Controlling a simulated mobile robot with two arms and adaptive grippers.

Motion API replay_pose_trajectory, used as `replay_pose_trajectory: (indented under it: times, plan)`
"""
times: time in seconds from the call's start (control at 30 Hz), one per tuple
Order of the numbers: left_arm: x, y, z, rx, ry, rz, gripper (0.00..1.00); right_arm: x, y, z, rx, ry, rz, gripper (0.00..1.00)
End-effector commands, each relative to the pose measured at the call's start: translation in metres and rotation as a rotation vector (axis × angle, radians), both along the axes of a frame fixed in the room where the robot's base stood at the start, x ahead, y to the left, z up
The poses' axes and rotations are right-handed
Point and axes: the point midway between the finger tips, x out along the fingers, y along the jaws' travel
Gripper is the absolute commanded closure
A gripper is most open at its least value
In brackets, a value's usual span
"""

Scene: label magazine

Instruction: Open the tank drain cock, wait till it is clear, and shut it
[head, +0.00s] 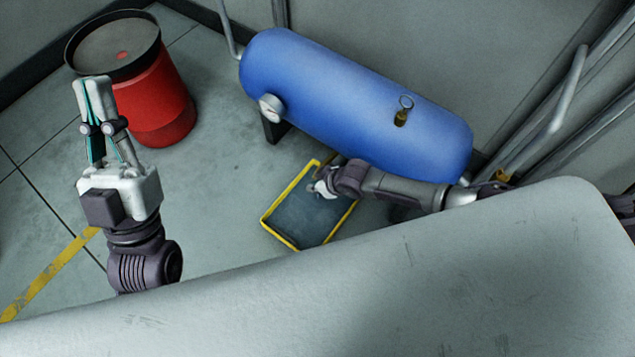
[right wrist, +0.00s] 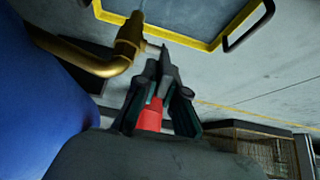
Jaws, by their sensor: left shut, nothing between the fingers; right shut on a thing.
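The blue tank (head: 350,95) lies on its side near the wall; its edge fills the left of the right wrist view (right wrist: 35,100). A brass drain cock (right wrist: 128,42) on a bent brass pipe comes from under it. In the head view my right gripper (head: 320,187) is low in front of the tank, over the yellow-rimmed tray (head: 290,190). The cock is hidden there. I see no stream of water. My left gripper (head: 95,85) is shut, empty and raised at the left.
A red drum (head: 160,100) with a dark rim stands at the back left. The tank carries a gauge (head: 270,107) and a brass valve with a ring (head: 402,112). Pipes (head: 560,110) run along the right wall. A wire cage (right wrist: 260,150) shows in the right wrist view.

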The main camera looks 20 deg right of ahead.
Motion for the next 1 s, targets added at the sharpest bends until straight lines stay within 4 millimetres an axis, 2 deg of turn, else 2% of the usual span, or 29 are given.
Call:
replay_pose_trajectory:
  times: [0.1, 0.3, 0.77, 0.8, 0.9, 0.93, 1.0]
  plan:
    - [0.013, -0.002, -0.007, 0.027, 0.088, 0.005, 1.0, 0.0, 0.001, 0.001, -0.019, 0.024, 0.001, 1.0]
    - [0.024, -0.003, -0.018, 0.052, 0.17, 0.01, 1.0, 0.001, 0.001, 0.0, -0.035, 0.045, 0.0, 1.0]
    - [0.026, -0.004, -0.021, 0.058, 0.19, 0.01, 1.0, 0.001, 0.001, 0.0, -0.039, 0.049, -0.001, 1.0]
    - [0.026, -0.004, -0.021, 0.058, 0.189, 0.011, 1.0, 0.001, 0.001, 0.0, -0.039, 0.049, -0.001, 0.86]
    - [0.027, -0.004, -0.021, 0.059, 0.189, 0.011, 1.0, 0.002, 0.001, 0.0, -0.038, 0.049, 0.0, 0.7]
    - [0.027, -0.004, -0.021, 0.059, 0.189, 0.011, 1.0, 0.002, 0.001, 0.0, -0.038, 0.049, 0.0, 0.66]
    - [0.026, -0.004, -0.021, 0.059, 0.189, 0.011, 1.0, 0.002, 0.001, 0.0, -0.038, 0.048, 0.0, 0.66]
